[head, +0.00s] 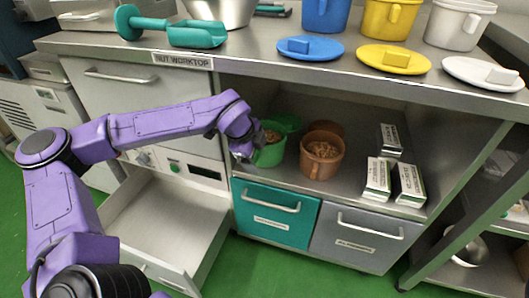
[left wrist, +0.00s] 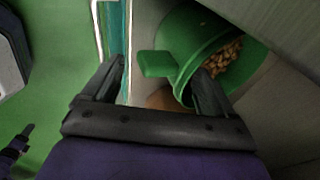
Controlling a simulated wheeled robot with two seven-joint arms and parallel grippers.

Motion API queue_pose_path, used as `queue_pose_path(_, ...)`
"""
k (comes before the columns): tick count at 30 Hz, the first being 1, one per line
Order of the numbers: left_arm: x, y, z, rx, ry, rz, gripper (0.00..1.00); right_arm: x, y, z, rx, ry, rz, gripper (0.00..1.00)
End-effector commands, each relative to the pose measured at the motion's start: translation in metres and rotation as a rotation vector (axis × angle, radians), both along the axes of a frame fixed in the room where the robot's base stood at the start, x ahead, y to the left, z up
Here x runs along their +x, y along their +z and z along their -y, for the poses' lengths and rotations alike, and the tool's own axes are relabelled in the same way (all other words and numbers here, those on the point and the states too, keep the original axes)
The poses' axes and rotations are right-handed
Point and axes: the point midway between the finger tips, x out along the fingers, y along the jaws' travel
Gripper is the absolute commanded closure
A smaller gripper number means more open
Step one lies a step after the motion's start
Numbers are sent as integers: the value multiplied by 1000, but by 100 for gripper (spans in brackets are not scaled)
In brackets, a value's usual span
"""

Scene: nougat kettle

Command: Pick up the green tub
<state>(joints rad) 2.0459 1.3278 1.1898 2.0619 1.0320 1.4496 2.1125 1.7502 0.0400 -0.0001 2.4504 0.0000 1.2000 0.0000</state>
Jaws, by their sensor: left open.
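The green tub (head: 270,155) stands on the shelf under the worktop, at its left end, with brown nut-like pieces inside. In the left wrist view the tub (left wrist: 205,32) shows large at top, its flat green handle (left wrist: 157,64) pointing left. My left gripper (head: 243,158) is at the tub's left side. In the left wrist view my left gripper (left wrist: 157,78) is open, one finger on each side of the handle. The right finger overlaps the tub's rim; I cannot tell whether they touch.
A brown tub (head: 320,158) of similar pieces stands right of the green one. White boxes (head: 377,180) lie further right. The worktop edge (head: 300,73) overhangs the shelf. Below are a teal drawer (head: 273,205), a grey drawer (head: 360,245) and an open drawer (head: 165,225) at left.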

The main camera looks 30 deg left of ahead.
Motion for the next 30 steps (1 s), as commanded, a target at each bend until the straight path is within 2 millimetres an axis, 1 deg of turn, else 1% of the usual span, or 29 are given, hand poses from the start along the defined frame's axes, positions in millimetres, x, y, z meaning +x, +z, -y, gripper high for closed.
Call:
queue_pose_path(1, 4, -16, -2, 1, 1, -3, 14, 0, -10, 0, 0, 0, 0, 57)
queue_pose_path(3, 9, -27, -3, 1, 0, -4, 14, 0, -14, 0, 0, 0, 0, 57)
queue_pose_path(6, 14, -36, -3, 2, 1, -3, 14, 0, -17, 0, 0, 0, 0, 57)
queue_pose_path(13, 15, -36, -3, 2, 2, -1, 14, 0, -16, 0, 0, 0, 0, 57)
queue_pose_path(14, 15, -36, -3, 2, 2, -1, 17, 0, -16, 0, 0, 0, 0, 57)
queue_pose_path(15, 15, -36, -4, 2, 2, -1, 30, 0, -16, 0, 0, 0, 0, 57)
queue_pose_path(17, 15, -36, -4, 2, 2, -1, 49, 0, -16, 0, 0, 0, 0, 57)
queue_pose_path(18, 15, -36, -4, 2, 2, -1, 62, 0, -16, 0, 0, 0, 0, 57)
queue_pose_path(20, 15, -36, -4, 2, 2, -1, 82, 0, -16, 0, 0, 0, 0, 57)
queue_pose_path(21, 15, -36, -4, 2, 2, -1, 83, 0, -16, 0, 0, 0, 0, 57)
queue_pose_path(30, 16, -34, -4, 2, 1, 3, 84, 0, -15, 0, 0, 0, 0, 57)
